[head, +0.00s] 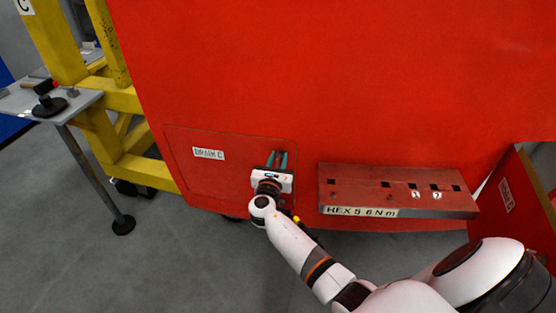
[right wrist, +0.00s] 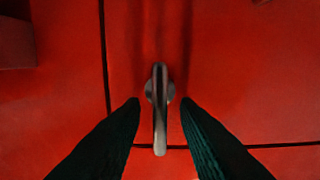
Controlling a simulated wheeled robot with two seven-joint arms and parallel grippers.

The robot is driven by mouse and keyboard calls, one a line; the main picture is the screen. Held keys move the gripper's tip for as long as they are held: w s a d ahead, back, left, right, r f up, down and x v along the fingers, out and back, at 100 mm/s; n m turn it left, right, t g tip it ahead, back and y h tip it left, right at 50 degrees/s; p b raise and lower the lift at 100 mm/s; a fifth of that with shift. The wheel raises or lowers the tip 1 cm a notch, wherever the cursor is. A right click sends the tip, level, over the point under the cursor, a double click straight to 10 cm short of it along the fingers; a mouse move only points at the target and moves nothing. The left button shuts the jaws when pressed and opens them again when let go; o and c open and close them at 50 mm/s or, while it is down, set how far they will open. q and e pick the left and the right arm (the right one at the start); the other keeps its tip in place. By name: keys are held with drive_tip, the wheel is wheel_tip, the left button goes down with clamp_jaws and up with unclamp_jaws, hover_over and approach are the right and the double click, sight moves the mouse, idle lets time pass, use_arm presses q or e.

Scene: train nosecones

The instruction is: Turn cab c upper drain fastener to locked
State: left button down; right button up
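The red drain hatch (head: 230,172) with its "DRAIN C" label (head: 208,154) is set in the large red nosecone. My right gripper (head: 277,158) is at the hatch's right edge, fingers pointing at the red surface. In the right wrist view a grey metal fastener (right wrist: 160,110) with a narrow bar on a round base stands between the two dark fingertips. Its bar runs nearly upright in that view, its lower end over a panel seam. A gap shows on each side, so the gripper is open around it. The head view does not clearly show the fastener. My left gripper is out of view.
A red block marked "HEX 5 6 Nm" (head: 362,212) with several slots juts out right of my right gripper. A yellow frame (head: 110,100) and a grey table (head: 72,104) with dark tools stand at left. Another red panel (head: 510,208) stands at far right.

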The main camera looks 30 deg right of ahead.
clamp_jaws()
drive_tip(key=shift+f, duration=0.1)
drive_tip(key=m+b, duration=0.2)
drive_tip(key=shift+s+d+f+m, duration=0.1)
drive_tip(key=shift+s+f+m, duration=0.05)
drive_tip(key=shift+m, duration=0.25)
drive_tip(key=m+b, duration=0.4)
drive_tip(key=shift+s+d+f+m, duration=0.15)
drive_tip(key=shift+m, duration=0.15)
drive_tip(key=m+b, duration=0.6)
drive_tip(key=m, duration=0.1)
drive_tip(key=m+b, duration=0.3)
drive_tip(key=shift+s+d+f+m, duration=0.15)
drive_tip(key=shift+f+m, duration=0.1)
drive_tip(key=shift+m, duration=0.05)
